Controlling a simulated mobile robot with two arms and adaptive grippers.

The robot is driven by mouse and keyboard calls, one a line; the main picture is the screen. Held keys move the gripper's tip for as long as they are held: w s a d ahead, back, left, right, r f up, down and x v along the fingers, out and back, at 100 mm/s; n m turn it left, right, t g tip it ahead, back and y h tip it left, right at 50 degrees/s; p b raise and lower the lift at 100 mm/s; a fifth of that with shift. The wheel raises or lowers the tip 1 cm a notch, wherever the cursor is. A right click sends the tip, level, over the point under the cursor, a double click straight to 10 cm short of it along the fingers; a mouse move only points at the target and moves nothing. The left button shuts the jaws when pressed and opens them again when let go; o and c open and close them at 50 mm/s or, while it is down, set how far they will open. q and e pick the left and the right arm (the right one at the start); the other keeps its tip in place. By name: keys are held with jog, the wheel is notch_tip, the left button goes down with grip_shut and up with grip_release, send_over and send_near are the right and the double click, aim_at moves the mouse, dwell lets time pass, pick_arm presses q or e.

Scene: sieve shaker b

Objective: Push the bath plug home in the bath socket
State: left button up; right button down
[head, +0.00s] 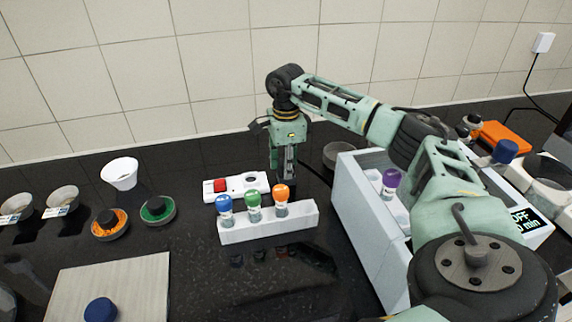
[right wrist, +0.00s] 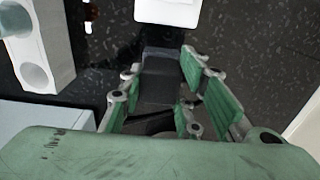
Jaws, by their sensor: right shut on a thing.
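The bath socket (head: 236,186) is a white block with a red switch and a round dark-marked outlet, lying on the dark bench behind the tube rack. My right gripper (head: 284,168) points down at its right end. In the right wrist view the gripper (right wrist: 165,95) is shut on the black bath plug (right wrist: 160,75), which lies between the green finger pads. The white end of the socket (right wrist: 168,12) shows beyond the plug, with a narrow dark gap between them in this view. The plug's pins are hidden. My left gripper is not in view.
A white rack (head: 268,229) with blue, green and orange-capped tubes stands just in front of the socket. A large pale bath (head: 376,232) stands to the right. Bowls, orange and green round pieces and a pale board (head: 113,277) are at left.

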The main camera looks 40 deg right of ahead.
jog(key=shift+r, duration=0.15)
jog(key=shift+r+p, duration=2.5)
jog(key=shift+r, duration=0.35)
jog(key=shift+r+p, duration=1.35)
jog(key=shift+r, duration=0.2)
jog(key=shift+f, duration=0.1)
